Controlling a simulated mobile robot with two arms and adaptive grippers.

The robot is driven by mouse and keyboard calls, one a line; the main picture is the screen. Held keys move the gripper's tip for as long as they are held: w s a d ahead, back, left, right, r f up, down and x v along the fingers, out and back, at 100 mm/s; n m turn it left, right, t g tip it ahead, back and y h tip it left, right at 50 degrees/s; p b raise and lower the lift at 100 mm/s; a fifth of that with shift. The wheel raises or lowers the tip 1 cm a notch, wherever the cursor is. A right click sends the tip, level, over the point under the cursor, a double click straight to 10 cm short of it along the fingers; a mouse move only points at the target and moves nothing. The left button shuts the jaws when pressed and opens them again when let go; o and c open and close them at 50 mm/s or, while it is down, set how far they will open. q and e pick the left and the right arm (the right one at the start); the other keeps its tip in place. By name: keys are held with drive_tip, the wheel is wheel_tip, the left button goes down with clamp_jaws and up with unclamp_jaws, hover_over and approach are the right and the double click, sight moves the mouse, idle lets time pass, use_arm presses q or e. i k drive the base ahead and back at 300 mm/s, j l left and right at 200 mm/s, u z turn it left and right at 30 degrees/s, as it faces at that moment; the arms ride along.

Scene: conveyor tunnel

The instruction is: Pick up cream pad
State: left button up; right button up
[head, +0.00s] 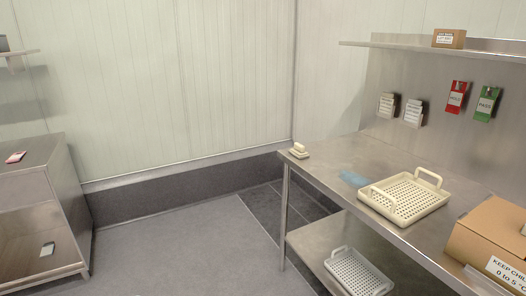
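A small cream item with a raised grip on top, which looks like the cream pad (299,151), rests on the far left corner of the steel table (325,170) at the right. It is small in the view, so its details are hard to make out. Neither of my grippers shows in the head view.
A cream perforated tray with two handles (404,199) and a cardboard box (490,240) stand on the table, with a blue patch (353,178) beside the tray. A pale basket (357,272) sits on the lower shelf. Open floor (185,250) lies left of the table.

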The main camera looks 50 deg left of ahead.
sight(298, 151)
drive_tip(key=u, duration=1.35)
drive_tip(key=i+j+z, duration=0.1)
drive_tip(key=z, duration=0.4)
drive_tip(key=i+j+z, duration=0.15)
drive_tip(key=z, duration=0.3)
drive_tip(key=i+j+z, duration=0.1)
drive_tip(key=z, duration=0.4)
drive_tip(key=i+j+z, duration=0.2)
drive_tip(key=j+z, duration=0.2)
drive_tip(key=j, duration=0.85)
drive_tip(key=j+z, duration=0.4)
drive_tip(key=j, duration=0.8)
